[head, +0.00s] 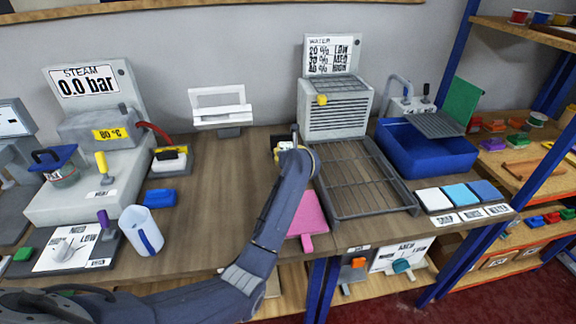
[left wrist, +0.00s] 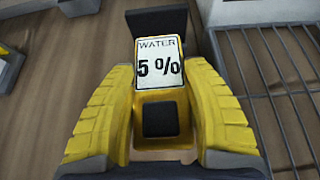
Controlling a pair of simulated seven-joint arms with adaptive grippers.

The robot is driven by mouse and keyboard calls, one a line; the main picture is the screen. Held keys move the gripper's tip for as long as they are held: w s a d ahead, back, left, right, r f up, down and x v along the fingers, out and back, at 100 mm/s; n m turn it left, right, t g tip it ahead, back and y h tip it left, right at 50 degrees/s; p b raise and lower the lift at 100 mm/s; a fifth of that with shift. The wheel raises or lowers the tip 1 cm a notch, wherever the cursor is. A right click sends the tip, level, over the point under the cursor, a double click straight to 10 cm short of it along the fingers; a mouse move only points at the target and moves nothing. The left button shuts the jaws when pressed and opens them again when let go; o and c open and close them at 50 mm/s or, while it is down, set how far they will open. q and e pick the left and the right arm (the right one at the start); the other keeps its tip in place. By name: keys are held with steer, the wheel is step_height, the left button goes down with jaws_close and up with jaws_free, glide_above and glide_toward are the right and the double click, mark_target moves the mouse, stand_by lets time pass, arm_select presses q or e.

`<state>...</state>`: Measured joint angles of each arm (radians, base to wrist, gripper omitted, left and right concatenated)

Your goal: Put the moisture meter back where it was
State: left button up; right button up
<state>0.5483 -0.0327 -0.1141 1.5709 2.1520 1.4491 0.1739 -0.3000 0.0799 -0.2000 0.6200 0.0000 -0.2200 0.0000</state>
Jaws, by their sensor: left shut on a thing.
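The moisture meter (left wrist: 160,113) is yellow with a black tip. Its white display reads WATER 5 %. My left gripper (left wrist: 157,85) is shut on it, with a yellow ribbed finger on each side. In the head view a bit of the meter (head: 283,148) shows by the left gripper (head: 294,146), over the bench beside the wire rack. The gripper and arm hide most of it there, and I cannot tell whether it touches the bench. My right gripper is not in view.
The wire rack (head: 360,180) lies right of the meter, before a grey vented unit (head: 336,107) with a WATER chart. A pink flat tool (head: 309,214) lies near the front edge. Wooden bench (head: 225,185) left of my arm is mostly clear. A jug (head: 141,231) stands left.

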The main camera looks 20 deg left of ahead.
arm_select(q)
steer(key=shift+f, duration=2.55)
steer(key=shift+f, duration=0.15)
steer(key=o, duration=1.4)
steer(key=v, duration=1.2)
